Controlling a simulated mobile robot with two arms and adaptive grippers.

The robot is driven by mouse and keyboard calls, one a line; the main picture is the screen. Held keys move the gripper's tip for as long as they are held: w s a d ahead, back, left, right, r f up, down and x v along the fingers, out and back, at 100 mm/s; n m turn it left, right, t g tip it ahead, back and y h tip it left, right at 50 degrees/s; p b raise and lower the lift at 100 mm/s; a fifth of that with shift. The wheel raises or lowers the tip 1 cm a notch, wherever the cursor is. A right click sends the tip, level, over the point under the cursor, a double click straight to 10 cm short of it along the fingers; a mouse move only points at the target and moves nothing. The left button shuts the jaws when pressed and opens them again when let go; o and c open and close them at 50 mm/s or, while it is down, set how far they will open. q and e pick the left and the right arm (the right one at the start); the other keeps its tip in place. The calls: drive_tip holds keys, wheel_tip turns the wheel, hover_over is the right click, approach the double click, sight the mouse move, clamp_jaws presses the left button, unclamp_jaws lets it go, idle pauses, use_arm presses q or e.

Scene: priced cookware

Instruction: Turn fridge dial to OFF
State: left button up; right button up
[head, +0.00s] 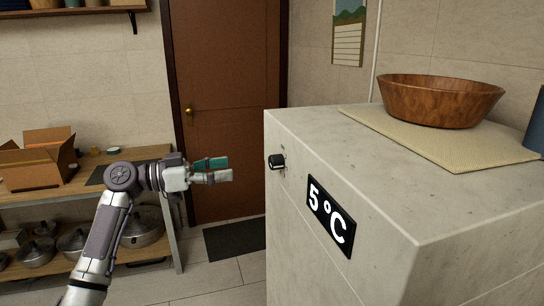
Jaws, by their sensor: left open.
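The fridge (390,265) is a pale, stone-like box at the right. Its black dial (277,161) sits high on the left-hand face, near the far edge. A black display (330,215) reading "5°C" is on the same face, nearer to me. My left gripper (231,169) is open and empty, left of the dial and apart from it, with its fingers pointing right towards it. The dial's markings are too small to read. My right gripper is not in view.
A wooden bowl (440,101) stands on a woven mat (480,152) on the fridge top. A wooden shelf bench (90,181) with a cardboard box (38,160) and several pots stands at the left. A brown door (235,90) and dark floor mat (235,239) are behind.

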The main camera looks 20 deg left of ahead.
sight(270, 163)
use_arm(q)
drive_tip(key=p+x, duration=0.4)
drive_tip(key=x, duration=0.6)
drive_tip(key=shift+w+r, duration=0.1)
drive_tip(key=shift+w, duration=0.15)
drive_tip(key=shift+p+x, duration=0.5)
drive_tip(key=shift+x, duration=0.3)
drive_tip(key=shift+f, duration=0.2)
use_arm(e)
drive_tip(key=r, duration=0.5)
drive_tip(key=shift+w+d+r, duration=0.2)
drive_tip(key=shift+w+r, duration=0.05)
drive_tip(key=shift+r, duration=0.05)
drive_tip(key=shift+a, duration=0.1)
use_arm(q)
drive_tip(key=c, duration=1.1)
drive_tip(key=shift+c, duration=0.2)
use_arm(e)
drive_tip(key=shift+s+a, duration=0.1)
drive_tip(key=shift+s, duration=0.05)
